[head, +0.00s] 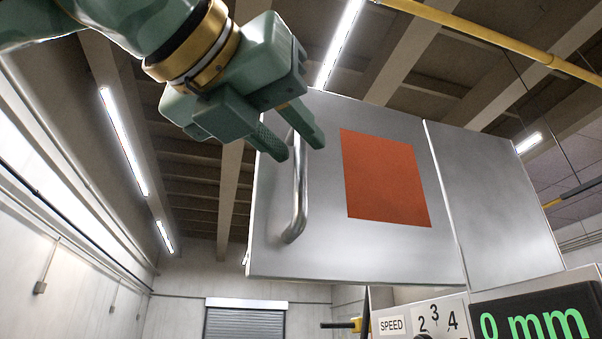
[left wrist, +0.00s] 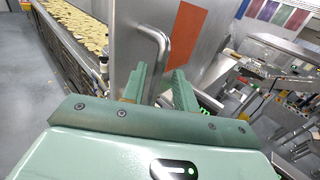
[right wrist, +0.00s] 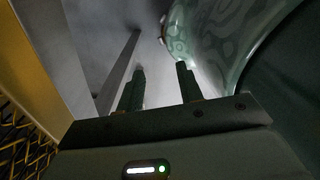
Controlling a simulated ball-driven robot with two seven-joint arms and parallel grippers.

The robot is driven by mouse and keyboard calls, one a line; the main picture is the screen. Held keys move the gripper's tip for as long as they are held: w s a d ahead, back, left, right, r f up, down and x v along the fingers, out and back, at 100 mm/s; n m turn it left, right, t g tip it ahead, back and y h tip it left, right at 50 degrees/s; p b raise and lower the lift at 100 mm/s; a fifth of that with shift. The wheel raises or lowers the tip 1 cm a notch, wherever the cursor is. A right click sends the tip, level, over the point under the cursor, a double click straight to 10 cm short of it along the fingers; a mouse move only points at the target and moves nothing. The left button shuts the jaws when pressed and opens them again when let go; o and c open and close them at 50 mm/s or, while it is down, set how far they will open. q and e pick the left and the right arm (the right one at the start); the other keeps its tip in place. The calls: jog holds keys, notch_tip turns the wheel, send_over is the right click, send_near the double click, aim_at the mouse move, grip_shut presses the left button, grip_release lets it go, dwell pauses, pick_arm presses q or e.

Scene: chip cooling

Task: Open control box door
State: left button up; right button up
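The control box door (head: 385,255) is a brushed metal panel with an orange-red square (head: 385,180) on it. I cannot tell whether it is fully closed. A curved metal handle (head: 299,200) stands upright near its left edge. My left gripper (head: 298,148) is open, its two fingers on either side of the handle's upper part. The left wrist view also shows the handle (left wrist: 161,45) running down between the spread fingers (left wrist: 158,85), with some gap visible. My right gripper (right wrist: 161,82) is open and empty in the right wrist view, away from the door.
A metal panel (head: 492,200) adjoins the door on the right. Below are a SPEED dial plate (head: 432,318) and a green "0 mm" display (head: 535,325). A yellow pipe (head: 480,30) crosses the ceiling. A conveyor with chips (left wrist: 75,22) lies left of the door.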

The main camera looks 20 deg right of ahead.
pick_arm(q)
jog(key=b+v, duration=0.1)
jog(key=v, duration=1.2)
jog(key=shift+s+a, duration=0.15)
jog(key=shift+s, duration=0.1)
